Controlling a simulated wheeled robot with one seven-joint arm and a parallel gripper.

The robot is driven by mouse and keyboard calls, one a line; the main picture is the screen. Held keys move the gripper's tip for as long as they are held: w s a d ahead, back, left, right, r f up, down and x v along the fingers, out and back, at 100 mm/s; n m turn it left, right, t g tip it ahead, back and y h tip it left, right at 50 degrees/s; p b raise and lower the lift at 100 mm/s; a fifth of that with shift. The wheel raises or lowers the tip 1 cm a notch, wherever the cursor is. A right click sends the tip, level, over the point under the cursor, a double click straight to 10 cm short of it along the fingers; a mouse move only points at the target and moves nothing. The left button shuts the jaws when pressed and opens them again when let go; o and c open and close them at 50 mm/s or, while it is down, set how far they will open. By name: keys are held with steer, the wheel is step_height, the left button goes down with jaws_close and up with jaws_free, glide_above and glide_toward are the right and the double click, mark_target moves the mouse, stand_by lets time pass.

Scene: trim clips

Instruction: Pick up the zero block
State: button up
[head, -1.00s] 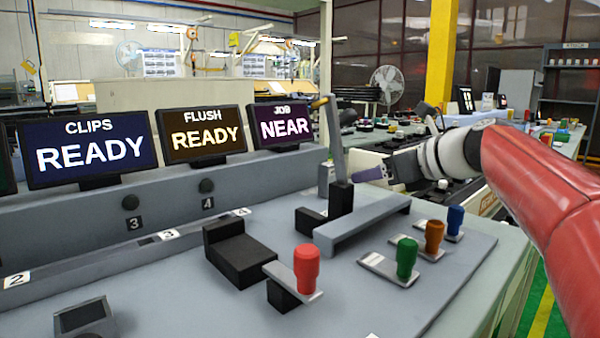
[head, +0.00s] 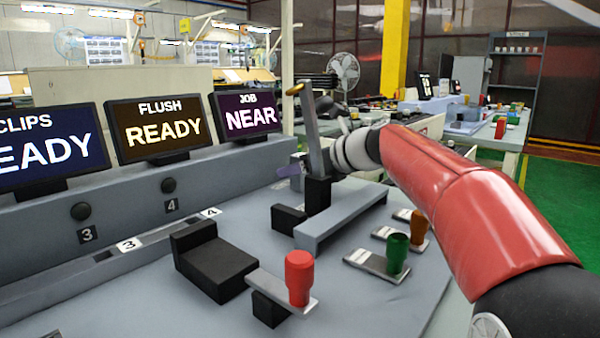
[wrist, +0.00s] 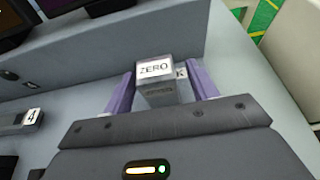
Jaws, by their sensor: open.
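The zero block (wrist: 157,69) is a small grey block with a white label reading ZERO, seen in the wrist view. My gripper (wrist: 162,88) is open, with one purple finger on each side of the block. A gap shows between the left finger and the block; on the right I cannot tell whether the finger touches. In the head view, my gripper (head: 290,171) is mostly hidden behind the upright lever post and my own arm.
A grey upright lever (head: 312,130) stands in front of my gripper in the head view. Nearby are a grey bridge-shaped bar (head: 342,218) and red (head: 299,278), green (head: 397,253) and orange (head: 419,226) knobs.

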steer(key=c, duration=1.1)
steer(key=shift+c, duration=0.3)
steer(key=shift+r, duration=0.1)
